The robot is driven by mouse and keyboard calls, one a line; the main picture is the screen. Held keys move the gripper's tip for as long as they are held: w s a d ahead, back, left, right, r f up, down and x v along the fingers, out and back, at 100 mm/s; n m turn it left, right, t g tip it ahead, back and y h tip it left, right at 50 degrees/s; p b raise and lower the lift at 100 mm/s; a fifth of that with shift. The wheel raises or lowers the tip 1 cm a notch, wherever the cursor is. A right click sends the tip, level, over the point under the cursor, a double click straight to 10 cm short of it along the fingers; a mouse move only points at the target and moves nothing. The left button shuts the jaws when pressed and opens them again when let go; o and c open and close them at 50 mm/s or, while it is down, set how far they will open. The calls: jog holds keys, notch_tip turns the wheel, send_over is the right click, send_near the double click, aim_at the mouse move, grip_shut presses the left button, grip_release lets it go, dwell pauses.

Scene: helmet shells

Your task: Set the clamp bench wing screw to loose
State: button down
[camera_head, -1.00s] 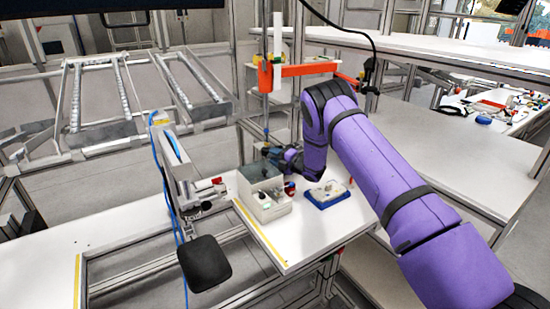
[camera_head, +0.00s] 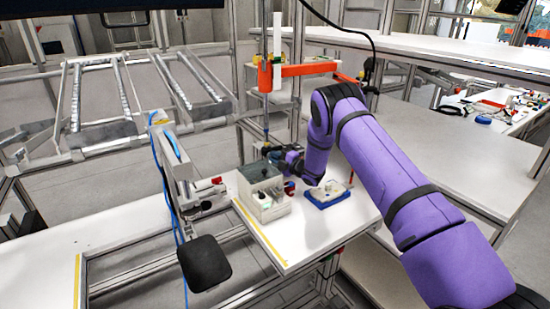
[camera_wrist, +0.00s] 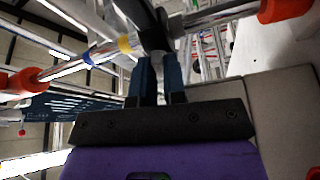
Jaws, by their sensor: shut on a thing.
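My gripper (camera_head: 272,153) reaches behind the grey box on the white bench. In the wrist view its two blue fingers (camera_wrist: 160,78) are close together. They are shut on a small dark piece (camera_wrist: 153,37), seemingly the wing screw of the clamp bench. Fingers and shadow hide most of it, so its wings and its setting cannot be made out. A metal rod (camera_wrist: 104,53) with blue and yellow bands runs past the fingertips, with orange-red parts (camera_wrist: 17,83) towards its ends.
The grey box (camera_head: 262,192) stands close in front of my gripper. A blue tray (camera_head: 327,195) with a pale part lies to the right. An orange-red bar (camera_head: 308,69) crosses above. A clamp stand with a black pad (camera_head: 204,262) is at the left. The bench's front right is clear.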

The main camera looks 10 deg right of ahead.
jog(key=shift+m+t, duration=0.7)
jog(key=shift+m, duration=1)
jog(key=shift+a, duration=0.1)
jog(key=c, duration=1.2)
grip_release()
jog(key=shift+v, duration=3.7)
jog(key=shift+f, duration=0.1)
